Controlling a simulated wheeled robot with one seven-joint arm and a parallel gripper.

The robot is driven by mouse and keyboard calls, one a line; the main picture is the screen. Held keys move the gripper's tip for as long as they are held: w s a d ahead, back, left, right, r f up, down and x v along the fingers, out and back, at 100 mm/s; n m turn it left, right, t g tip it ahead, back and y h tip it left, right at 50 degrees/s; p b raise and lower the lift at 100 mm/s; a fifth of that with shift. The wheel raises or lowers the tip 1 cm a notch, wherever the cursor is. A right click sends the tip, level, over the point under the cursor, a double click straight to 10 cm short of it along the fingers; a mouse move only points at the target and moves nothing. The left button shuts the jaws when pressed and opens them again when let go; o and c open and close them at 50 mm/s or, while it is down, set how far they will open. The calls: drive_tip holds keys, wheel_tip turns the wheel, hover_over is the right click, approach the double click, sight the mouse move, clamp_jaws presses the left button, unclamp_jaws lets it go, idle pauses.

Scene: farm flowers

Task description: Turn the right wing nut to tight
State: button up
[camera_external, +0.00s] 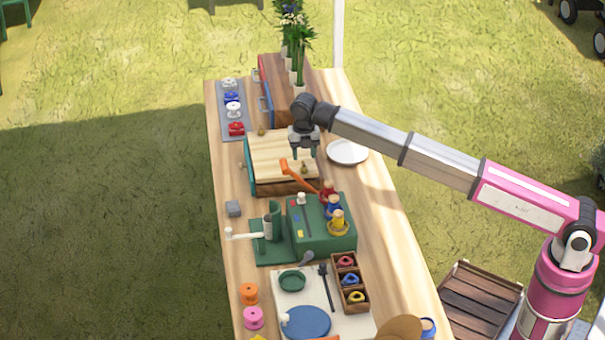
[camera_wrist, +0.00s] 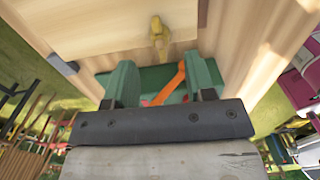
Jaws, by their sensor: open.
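A wooden press with a pale top board (camera_external: 275,150) stands on the long table; the board also shows in the wrist view (camera_wrist: 80,25). The right wing nut (camera_external: 304,169), small and brass-coloured, sits on the board's right part. A second brass wing nut (camera_external: 261,132) sits near its far edge. My gripper (camera_external: 304,154) is open and empty, pointing down close to the right wing nut. In the wrist view, a brass wing nut (camera_wrist: 159,36) shows just beyond the gap between my green fingertips (camera_wrist: 160,64), with neither finger seen touching it.
A white plate (camera_external: 347,152) lies to the right. A blue-fronted wooden box (camera_external: 284,88) and plants stand behind.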

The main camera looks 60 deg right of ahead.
sight(304, 164)
drive_tip(key=shift+f, duration=2.45)
clamp_jaws()
